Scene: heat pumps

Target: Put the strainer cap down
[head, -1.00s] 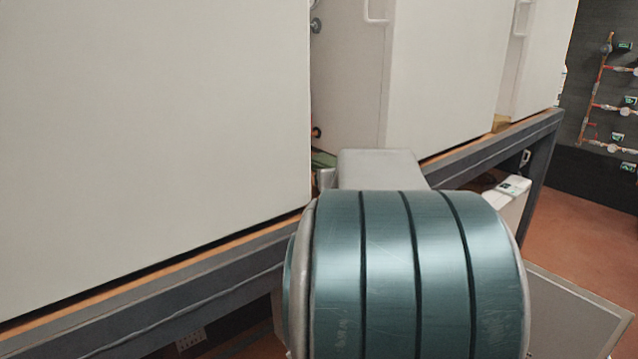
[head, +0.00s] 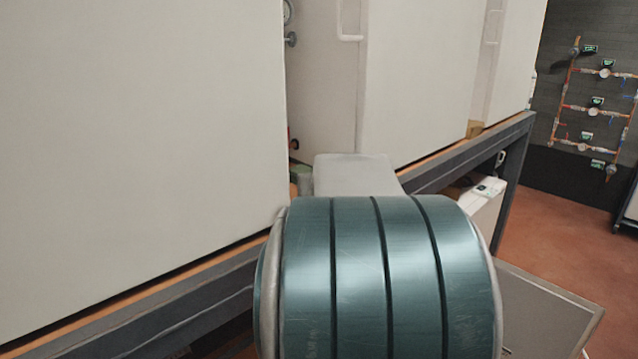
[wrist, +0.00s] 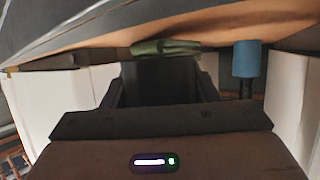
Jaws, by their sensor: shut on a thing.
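My gripper (wrist: 163,78) shows as dark shapes in the middle of the wrist view, its two fingers reaching away from me. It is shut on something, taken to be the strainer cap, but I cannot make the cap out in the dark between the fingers. In the head view my own teal arm link hides the gripper and whatever it holds.
White heat pump casings (head: 140,130) stand on a dark-framed bench (head: 160,320), with a narrow gap beside my arm. Copper pipes (head: 565,105) are on the far wall.

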